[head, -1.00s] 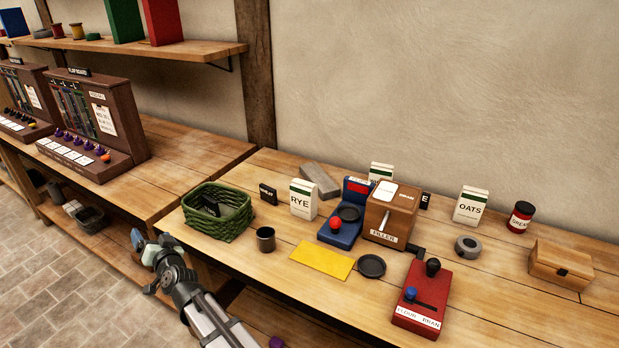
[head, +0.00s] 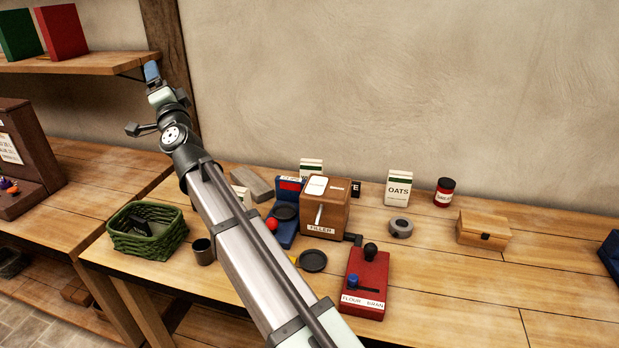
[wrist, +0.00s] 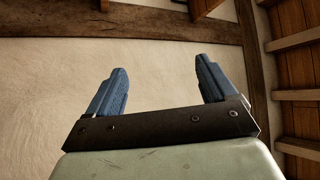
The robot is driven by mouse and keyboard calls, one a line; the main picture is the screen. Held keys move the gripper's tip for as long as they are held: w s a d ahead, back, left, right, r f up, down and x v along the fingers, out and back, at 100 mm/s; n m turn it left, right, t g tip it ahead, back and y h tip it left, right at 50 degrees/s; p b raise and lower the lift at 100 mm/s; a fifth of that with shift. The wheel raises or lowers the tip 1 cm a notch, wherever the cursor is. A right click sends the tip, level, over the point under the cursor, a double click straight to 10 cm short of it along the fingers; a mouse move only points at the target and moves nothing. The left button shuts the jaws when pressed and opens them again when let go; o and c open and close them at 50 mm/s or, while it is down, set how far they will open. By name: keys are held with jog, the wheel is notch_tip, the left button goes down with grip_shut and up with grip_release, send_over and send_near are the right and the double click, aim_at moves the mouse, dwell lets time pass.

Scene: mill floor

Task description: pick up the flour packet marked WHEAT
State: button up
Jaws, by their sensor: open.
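A white packet with a green band (head: 311,166) stands at the back of the bench behind the wooden filler box (head: 325,212). The filler hides its lower part and I cannot read its name now. A similar packet marked OATS (head: 398,188) stands to the right in full view. Another pale packet (head: 241,196) is almost hidden behind my arm. My gripper (head: 151,71) is raised high at the left, near the wooden post and shelf end, far from the packets. In the wrist view my gripper (wrist: 160,85) is open and empty, facing wall and beams.
A green basket (head: 148,252) and dark cup (head: 203,252) stand at the bench's left. A blue scale (head: 287,232) adjoins the filler. A red lever box (head: 364,285) is in front. A grey ring (head: 400,228), red jar (head: 444,191) and wooden box (head: 483,228) stand right.

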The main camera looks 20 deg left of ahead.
jog(key=w+d+f+m+g, duration=0.1)
jog(key=w+d+f+g, duration=0.2)
jog(key=w, duration=0.4)
jog(key=w+d+f+m+g, duration=0.1)
jog(key=w+f+g, duration=0.1)
jog(key=w+f, duration=0.45)
jog(key=m+g+h, duration=0.2)
jog(key=m+g, duration=0.5)
jog(key=g, duration=0.2)
send_over(312, 169)
jog(key=w+a, duration=0.3)
notch_tip(312, 169, down, 16)
jog(key=shift+s+f, duration=0.1)
jog(key=shift+f, duration=0.05)
jog(key=w+d+f+m+g, duration=0.1)
jog(key=d+f+m+g, duration=0.15)
jog(key=d, duration=0.45)
jog(key=w+d+f+m+g, duration=0.1)
jog(key=d+f, duration=0.2)
jog(key=d, duration=0.5)
jog(key=shift+n, duration=0.25)
jog(key=shift+s+x, duration=0.15)
jog(key=shift+x, duration=2.2)
jog(key=shift+s+x, duration=0.2)
jog(key=shift+x, duration=2.15)
jog(key=shift+s+x, duration=0.15)
jog(key=shift+x, duration=2.25)
jog(key=shift+d+f, duration=0.1)
jog(key=shift+c, duration=0.4)
jog(key=c, duration=1.3)
